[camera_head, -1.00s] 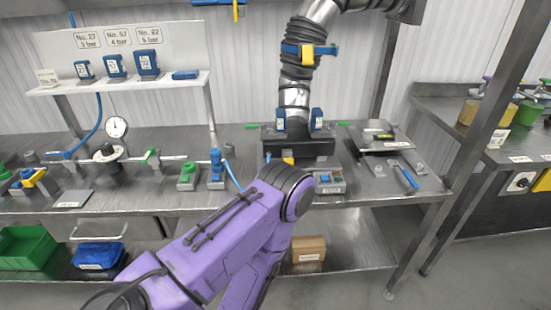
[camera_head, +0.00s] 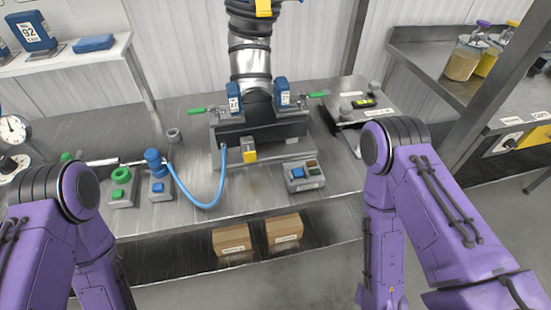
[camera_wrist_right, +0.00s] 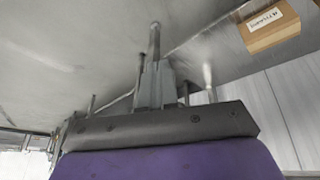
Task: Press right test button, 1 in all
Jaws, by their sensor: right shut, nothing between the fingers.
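A grey control box (camera_head: 304,176) with a blue button and smaller dark red and green buttons sits at the bench's front, right of centre. I cannot tell which button is the right test button. The black filling unit (camera_head: 258,128) behind it carries a left blue module (camera_head: 233,98) and a right blue module (camera_head: 283,93). My right gripper (camera_wrist_right: 154,45) shows in the right wrist view, fingers shut and empty, near a grey metal surface. In the head view my purple arms flank the bench. The right gripper is not visible there, and the left gripper is out of view.
A green-button box (camera_head: 121,186) and a blue-topped box (camera_head: 159,178) stand at the bench's left. A blue hose (camera_head: 205,205) loops in front of the filling unit. Two cardboard boxes (camera_head: 231,239) (camera_head: 284,231) lie on the lower shelf. A scale (camera_head: 360,108) stands at right.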

